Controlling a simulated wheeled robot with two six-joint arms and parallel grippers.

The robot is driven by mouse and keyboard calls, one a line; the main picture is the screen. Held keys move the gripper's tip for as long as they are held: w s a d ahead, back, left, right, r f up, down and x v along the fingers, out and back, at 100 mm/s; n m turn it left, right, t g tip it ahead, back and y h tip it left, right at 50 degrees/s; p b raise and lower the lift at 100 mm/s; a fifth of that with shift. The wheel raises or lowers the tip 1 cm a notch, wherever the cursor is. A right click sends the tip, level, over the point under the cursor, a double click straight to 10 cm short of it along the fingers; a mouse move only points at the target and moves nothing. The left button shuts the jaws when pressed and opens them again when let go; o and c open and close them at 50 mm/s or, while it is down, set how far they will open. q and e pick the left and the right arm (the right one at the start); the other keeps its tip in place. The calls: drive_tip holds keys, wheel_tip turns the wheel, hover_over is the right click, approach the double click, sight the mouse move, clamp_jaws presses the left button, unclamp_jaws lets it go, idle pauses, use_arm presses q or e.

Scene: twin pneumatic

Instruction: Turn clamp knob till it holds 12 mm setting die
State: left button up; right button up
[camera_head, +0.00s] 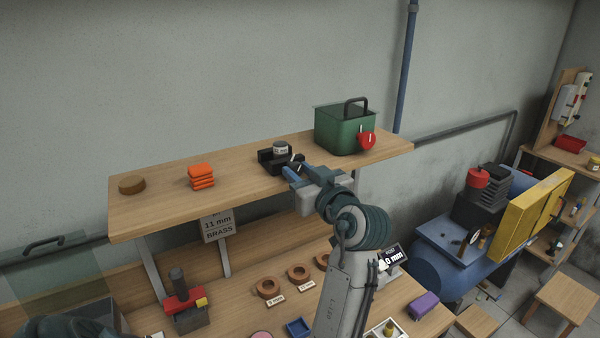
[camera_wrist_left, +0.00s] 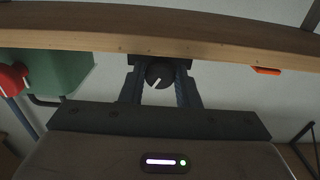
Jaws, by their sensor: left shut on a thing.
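A black clamp (camera_head: 268,158) stands on the upper wooden shelf. A grey cylindrical die with a small pale label (camera_head: 281,148) shows at its top; I cannot tell whether the clamp grips it. The clamp's dark round knob (camera_wrist_left: 158,76) has a white pointer line, slanted in the left wrist view. My left gripper (camera_head: 291,172) reaches the front of the clamp. Its two fingers (camera_wrist_left: 159,88) stand either side of the knob and are shut on it. The fingers partly hide the clamp. My right gripper is not in view.
On the shelf (camera_head: 240,160), a green box (camera_head: 340,132) with a red knob (camera_head: 366,141) stands right of the clamp. Stacked orange pieces (camera_head: 201,176) and a brown disc (camera_head: 132,185) lie left. Below, the bench holds wooden rings (camera_head: 268,287) and a red-topped fixture (camera_head: 185,302).

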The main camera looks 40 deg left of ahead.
use_arm(q)
drive_tip(key=shift+m, duration=1.5)
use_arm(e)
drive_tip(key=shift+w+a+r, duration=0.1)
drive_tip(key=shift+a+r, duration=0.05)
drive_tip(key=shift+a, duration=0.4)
use_arm(q)
drive_tip(key=o, duration=1)
drive_tip(key=shift+a, duration=0.15)
drive_tip(key=shift+c, duration=0.2)
drive_tip(key=shift+w+a+f, duration=0.1)
drive_tip(key=shift+a+f, duration=0.05)
drive_tip(key=shift+a, duration=0.05)
drive_tip(key=shift+d, duration=0.2)
